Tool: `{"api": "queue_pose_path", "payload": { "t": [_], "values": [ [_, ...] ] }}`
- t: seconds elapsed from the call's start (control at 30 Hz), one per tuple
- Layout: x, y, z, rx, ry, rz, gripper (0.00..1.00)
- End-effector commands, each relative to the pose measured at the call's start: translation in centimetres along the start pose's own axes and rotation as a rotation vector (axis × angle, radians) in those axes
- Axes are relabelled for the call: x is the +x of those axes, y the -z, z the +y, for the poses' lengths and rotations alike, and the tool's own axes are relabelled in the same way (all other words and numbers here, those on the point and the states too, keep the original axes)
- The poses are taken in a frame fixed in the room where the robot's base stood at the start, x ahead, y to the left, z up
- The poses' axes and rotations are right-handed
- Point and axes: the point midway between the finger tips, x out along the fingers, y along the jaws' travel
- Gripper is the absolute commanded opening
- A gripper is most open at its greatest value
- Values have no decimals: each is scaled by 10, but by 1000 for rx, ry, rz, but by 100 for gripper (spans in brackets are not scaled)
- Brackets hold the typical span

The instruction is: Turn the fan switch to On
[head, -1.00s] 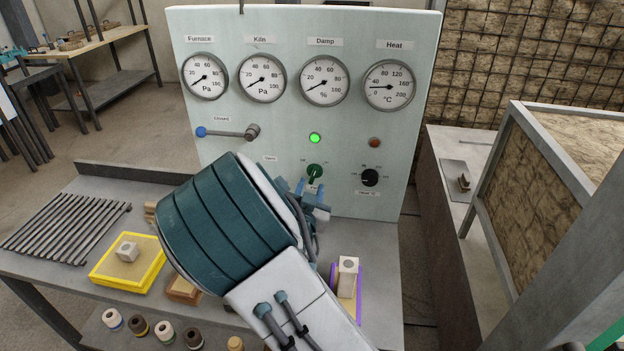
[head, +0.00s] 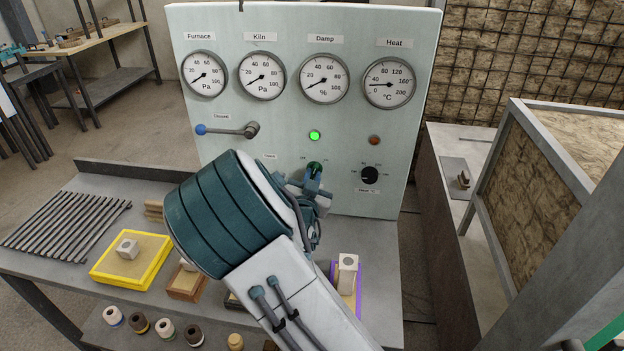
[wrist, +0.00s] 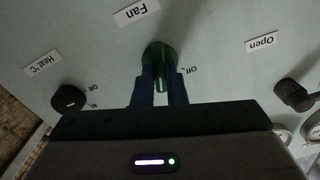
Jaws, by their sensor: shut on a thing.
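The fan switch is a round green knob (head: 315,167) low on the pale green panel, below a lit green lamp (head: 315,135). My gripper (head: 308,184) is at the knob, and my arm hides part of it in the head view. In the wrist view the knob (wrist: 159,54) sits between the two blue fingers of my gripper (wrist: 160,85), which are shut on its raised grip. The grip runs roughly up and down in that view. A "Fan" label (wrist: 136,12) shows beside the knob.
A black heat knob (head: 369,175) is right of the switch, with an unlit reddish lamp (head: 375,140) above it. A blue-tipped lever (head: 228,131) is at the left. A yellow tray (head: 104,279) and small blocks occupy the bench below.

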Motion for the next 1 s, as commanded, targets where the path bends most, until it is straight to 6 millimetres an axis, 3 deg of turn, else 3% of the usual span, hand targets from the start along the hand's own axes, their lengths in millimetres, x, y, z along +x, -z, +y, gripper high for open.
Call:
{"api": "queue_pose_path", "payload": {
  "t": [0.7,1.0],
  "values": [
    [0,-6,3,408,-2,-1,0],
    [0,-2,2,480,-2,-2,0]
  ]
}}
